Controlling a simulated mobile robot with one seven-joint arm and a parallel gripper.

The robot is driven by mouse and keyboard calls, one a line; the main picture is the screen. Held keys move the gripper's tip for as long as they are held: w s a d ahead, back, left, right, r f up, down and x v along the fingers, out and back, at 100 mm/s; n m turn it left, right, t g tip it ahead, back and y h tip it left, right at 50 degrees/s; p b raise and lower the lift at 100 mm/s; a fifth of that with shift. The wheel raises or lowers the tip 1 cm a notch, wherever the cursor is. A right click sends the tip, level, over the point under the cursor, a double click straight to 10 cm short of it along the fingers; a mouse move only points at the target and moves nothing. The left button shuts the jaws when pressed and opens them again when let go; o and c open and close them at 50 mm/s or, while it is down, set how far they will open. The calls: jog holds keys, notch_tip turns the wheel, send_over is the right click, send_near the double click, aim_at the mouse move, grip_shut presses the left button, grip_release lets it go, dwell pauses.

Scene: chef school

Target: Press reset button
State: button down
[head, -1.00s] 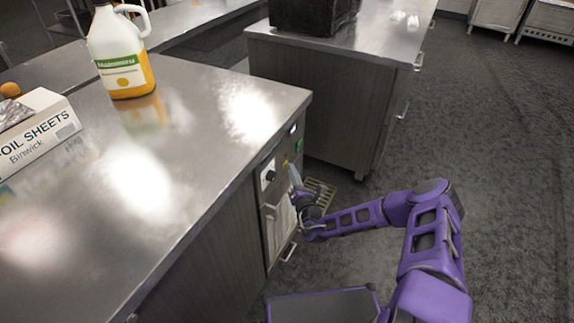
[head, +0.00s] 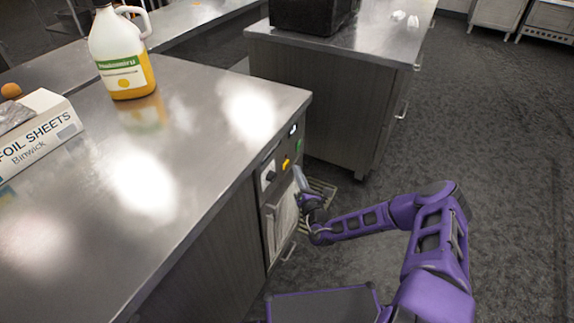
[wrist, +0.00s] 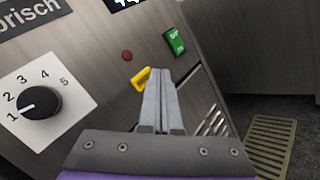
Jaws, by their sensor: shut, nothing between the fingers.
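A control panel on the cabinet front holds several controls. A yellow control (wrist: 141,78) sits just left of my fingertips in the wrist view and also shows in the head view (head: 286,163). A small round reddish-brown control (wrist: 127,55) is above it. A green lettered control (wrist: 174,42) is up and to the right, its lettering too small to read surely. No readable label shows which one is the reset button. My gripper (wrist: 159,84) is shut and empty, pointing at the panel; it also shows in the head view (head: 298,170). I cannot tell whether it touches anything.
A black knob (wrist: 40,103) on a white plate numbered 1 to 5 is left of the fingers. A floor grate (wrist: 269,145) lies at right. A jug (head: 121,52) and foil box (head: 38,132) stand on the counter. Open floor lies right.

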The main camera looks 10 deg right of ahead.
jog(key=s+d, duration=0.1)
jog(key=s+d+p, duration=0.1)
jog(key=d, duration=0.1)
jog(key=shift+s+d, duration=0.2)
jog(key=shift+d, duration=0.1)
dwell(0.6)
